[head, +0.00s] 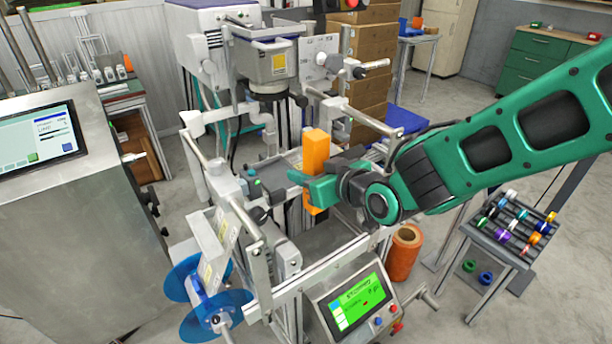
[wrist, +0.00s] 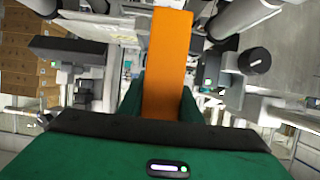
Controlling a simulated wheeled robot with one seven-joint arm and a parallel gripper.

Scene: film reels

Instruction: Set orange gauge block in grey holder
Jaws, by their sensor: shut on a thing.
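The orange gauge block (head: 316,152) is a long upright bar held in my green gripper (head: 315,186), above the middle of the machine. Part of it shows below the fingers. In the wrist view the orange block (wrist: 166,65) rises between the two green fingers of my gripper (wrist: 163,100), which are shut on it. I cannot pick out the grey holder for certain among the grey machine parts; my gripper and the block cover part of that area.
A machine frame with grey rails (head: 325,272) surrounds the block. A hopper (head: 268,68) stands behind it. A green-lit screen (head: 357,301) is in front, a blue reel (head: 217,328) at front left, and an orange roll (head: 404,253) to the right.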

